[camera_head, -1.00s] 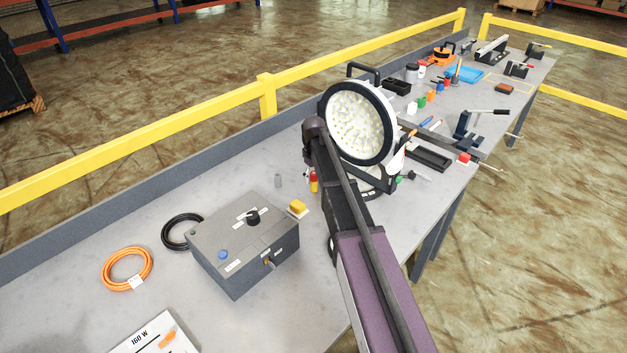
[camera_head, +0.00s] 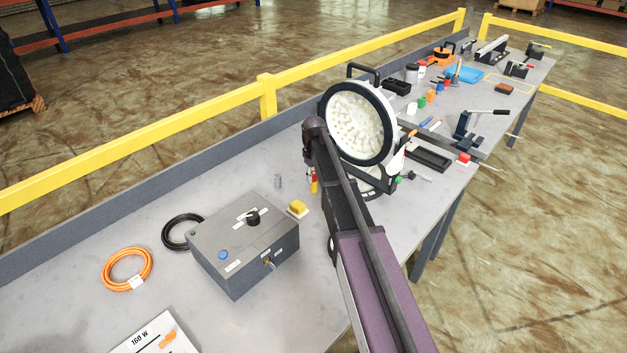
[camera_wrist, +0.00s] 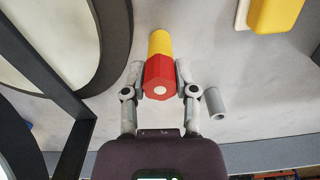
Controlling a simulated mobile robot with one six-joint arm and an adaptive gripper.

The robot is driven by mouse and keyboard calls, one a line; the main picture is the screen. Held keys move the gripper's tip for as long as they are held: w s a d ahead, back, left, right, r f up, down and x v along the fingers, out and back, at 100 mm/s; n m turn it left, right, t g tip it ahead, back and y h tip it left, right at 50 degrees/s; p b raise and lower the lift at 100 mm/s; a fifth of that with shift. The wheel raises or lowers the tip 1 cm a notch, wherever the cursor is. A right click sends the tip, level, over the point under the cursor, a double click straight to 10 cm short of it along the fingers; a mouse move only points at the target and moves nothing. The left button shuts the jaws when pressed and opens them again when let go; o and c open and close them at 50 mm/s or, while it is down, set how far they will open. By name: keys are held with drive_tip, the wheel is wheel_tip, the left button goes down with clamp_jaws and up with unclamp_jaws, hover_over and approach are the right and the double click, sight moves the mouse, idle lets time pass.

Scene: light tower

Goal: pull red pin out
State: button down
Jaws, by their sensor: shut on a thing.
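The red pin (camera_wrist: 161,77) is a hexagonal red piece with a pale round spot on its end. A yellow cylinder (camera_wrist: 160,43) adjoins it on the far side in the wrist view. I cannot tell whether the two are apart. My gripper (camera_wrist: 160,80) is shut on the red pin, one finger on each side. In the head view the yellow cylinder (camera_head: 314,187) shows just left of my arm, beside the round lamp (camera_head: 357,122). My arm partly hides the pin and gripper there.
A small grey cylinder (camera_wrist: 215,103) stands close beside the right finger. A yellow block (camera_head: 297,208) and a grey control box (camera_head: 243,246) are left of my arm. The lamp's dark frame (camera_wrist: 110,45) is close on the left in the wrist view.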

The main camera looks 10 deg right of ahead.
drive_tip(key=shift+r+p, duration=0.4)
drive_tip(key=shift+r, duration=0.05)
idle(0.3)
drive_tip(key=shift+r+p, duration=3.4)
drive_tip(key=shift+r, duration=0.15)
